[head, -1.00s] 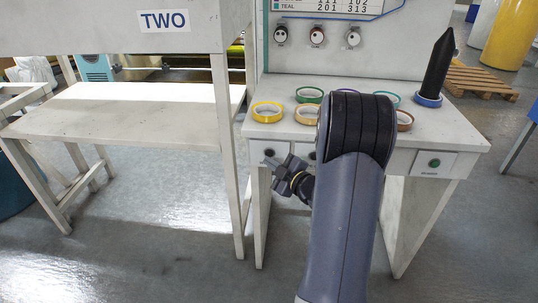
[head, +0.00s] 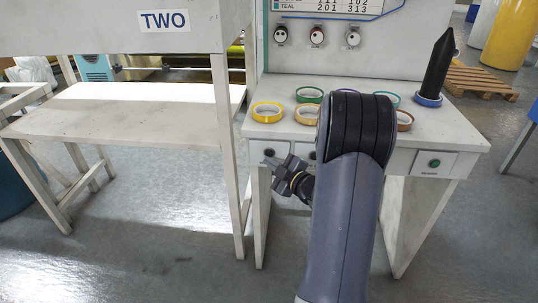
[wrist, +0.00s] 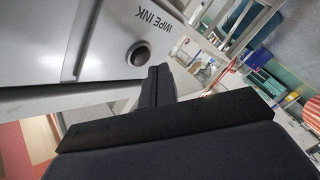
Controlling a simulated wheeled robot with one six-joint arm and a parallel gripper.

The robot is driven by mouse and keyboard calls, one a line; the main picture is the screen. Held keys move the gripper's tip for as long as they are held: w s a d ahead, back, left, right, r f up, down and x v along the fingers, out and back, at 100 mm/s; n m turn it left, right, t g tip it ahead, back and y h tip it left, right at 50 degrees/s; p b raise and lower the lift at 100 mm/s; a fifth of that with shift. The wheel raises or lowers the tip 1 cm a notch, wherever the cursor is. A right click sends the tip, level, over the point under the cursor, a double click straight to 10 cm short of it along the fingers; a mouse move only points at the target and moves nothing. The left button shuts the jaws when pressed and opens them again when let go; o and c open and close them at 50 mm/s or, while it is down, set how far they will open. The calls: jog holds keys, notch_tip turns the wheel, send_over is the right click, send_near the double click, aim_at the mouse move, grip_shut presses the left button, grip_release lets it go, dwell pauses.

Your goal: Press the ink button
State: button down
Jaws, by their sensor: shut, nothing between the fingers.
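The ink button (wrist: 138,54) is a dark round button in a pale ring on a white panel, beside the words "WIPE INK" in the wrist view. In the head view it is the dark button (head: 269,153) on the left of the table's front face. My gripper (head: 267,163) is shut and empty, with its tips just below the button in the head view. In the wrist view the shut fingers (wrist: 158,70) point at the panel close beside the button. I cannot tell whether they touch the panel.
Several tape rolls, one a yellow roll (head: 267,112), lie on the white table (head: 445,130). A black cone (head: 439,62) stands in a blue ring at the right. A green button (head: 434,163) is on the right front. A lower white bench (head: 130,115) stands at left.

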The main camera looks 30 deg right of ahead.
jog(key=shift+w, duration=0.1)
jog(key=shift+w+d, duration=0.25)
jog(key=shift+w+d+b, duration=0.2)
jog(key=shift+w+b, duration=0.1)
dwell(0.8)
jog(key=shift+s+a, duration=0.1)
jog(key=shift+s+a+b, duration=0.35)
jog(key=shift+s, duration=0.2)
dwell(0.3)
jog(key=s+a, duration=0.1)
jog(key=s+a+b, duration=0.1)
jog(key=s, duration=0.2)
jog(key=shift+s+a, duration=0.1)
jog(key=shift+a, duration=0.3)
dwell(0.5)
